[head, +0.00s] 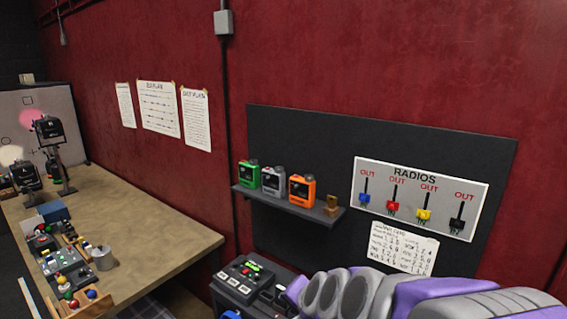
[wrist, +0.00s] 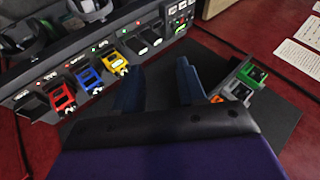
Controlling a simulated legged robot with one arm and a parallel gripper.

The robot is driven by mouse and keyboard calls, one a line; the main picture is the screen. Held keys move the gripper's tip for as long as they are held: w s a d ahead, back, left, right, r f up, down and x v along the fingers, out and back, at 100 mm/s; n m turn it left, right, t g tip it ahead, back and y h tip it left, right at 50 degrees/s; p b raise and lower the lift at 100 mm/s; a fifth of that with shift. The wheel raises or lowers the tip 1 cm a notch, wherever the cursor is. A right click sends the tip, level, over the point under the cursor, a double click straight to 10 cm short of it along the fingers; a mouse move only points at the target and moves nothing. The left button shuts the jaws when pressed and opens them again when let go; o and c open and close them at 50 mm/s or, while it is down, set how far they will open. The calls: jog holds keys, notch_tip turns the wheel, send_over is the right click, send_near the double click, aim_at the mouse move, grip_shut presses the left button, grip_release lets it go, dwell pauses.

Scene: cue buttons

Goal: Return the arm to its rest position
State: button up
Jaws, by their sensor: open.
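My arm (head: 400,296), purple and grey, reaches in from the lower right of the head view. It hides part of the dark console. My gripper's fingertips do not show clearly there. In the wrist view my gripper (wrist: 157,78) has two dark blue fingers spread apart with nothing between them. Beyond the left finger is a dark charger rack (wrist: 40,82) holding a red radio (wrist: 62,96), a blue radio (wrist: 88,79) and a yellow radio (wrist: 116,62). Empty slots follow on its right.
A small shelf (head: 285,206) holds a green radio (head: 248,174), a grey radio (head: 273,181) and an orange radio (head: 302,190). A RADIOS board (head: 478,200) hangs on the dark panel. A console (head: 246,279) stands below. A cluttered table (head: 150,222) is at left.

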jog(key=s+d+f+n+g+h+b, duration=0.1)
jog(key=s+d+f+n+g, duration=0.1)
jog(key=s, duration=0.8)
jog(key=s+d+f+n+g+h+b, duration=0.1)
jog(key=s+d+f+n+g+b, duration=0.1)
jog(key=s, duration=0.9)
jog(key=s+d+f+n+g+h+b, duration=0.1)
jog(key=s+d+f+n+g, duration=0.2)
jog(key=s, duration=0.8)
jog(key=d+f+g, duration=0.2)
jog(key=d, duration=0.2)
jog(key=shift+d+g+h, duration=0.3)
jog(key=shift+d+g, duration=0.05)
jog(key=shift+g, duration=0.05)
jog(key=shift+w, duration=0.1)
